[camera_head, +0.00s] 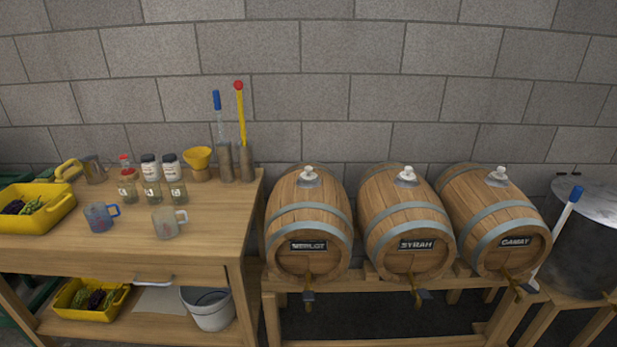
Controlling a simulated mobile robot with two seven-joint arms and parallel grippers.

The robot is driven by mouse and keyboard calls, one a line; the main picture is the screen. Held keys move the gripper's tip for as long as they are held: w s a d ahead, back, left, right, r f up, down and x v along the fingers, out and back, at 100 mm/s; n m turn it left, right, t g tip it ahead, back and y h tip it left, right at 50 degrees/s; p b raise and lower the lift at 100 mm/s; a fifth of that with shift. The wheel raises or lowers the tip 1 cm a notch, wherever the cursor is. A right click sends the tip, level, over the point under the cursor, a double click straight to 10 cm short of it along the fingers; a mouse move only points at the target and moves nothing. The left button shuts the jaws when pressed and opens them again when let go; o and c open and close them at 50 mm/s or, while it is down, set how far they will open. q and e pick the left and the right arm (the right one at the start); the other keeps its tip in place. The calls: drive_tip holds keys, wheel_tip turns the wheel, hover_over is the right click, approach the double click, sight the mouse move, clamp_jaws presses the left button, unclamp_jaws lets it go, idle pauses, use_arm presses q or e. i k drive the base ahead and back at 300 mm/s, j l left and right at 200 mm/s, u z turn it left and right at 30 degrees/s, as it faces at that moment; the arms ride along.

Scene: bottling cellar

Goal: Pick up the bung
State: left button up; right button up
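Three wooden barrels lie on a rack at centre and right, labelled MERLOT (308,225), SYRAH (405,222) and GAMAY (495,218). Each has a pale bung in its top: one bung (308,172) on the Merlot barrel, one bung (407,174) on the Syrah barrel, and one bung (500,173) on the Gamay barrel. Neither of my grippers shows in this view.
A wooden table (215,220) at left bears a yellow crate (38,218), measuring cups, jars, a yellow funnel (199,160) and tall cylinders. A white bucket (209,310) stands on its lower shelf. A metal vat (580,250) stands at far right. A block wall is behind.

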sight(307, 175)
drive_tip(key=j+z, duration=0.1)
drive_tip(key=z, duration=0.7)
drive_tip(key=j+z, duration=1)
drive_tip(key=j, duration=0.3)
drive_tip(key=k+j+z, duration=0.15)
drive_tip(key=j, duration=0.3)
drive_tip(key=k+j, duration=0.1)
drive_tip(key=j, duration=0.75)
drive_tip(key=k+z, duration=0.05)
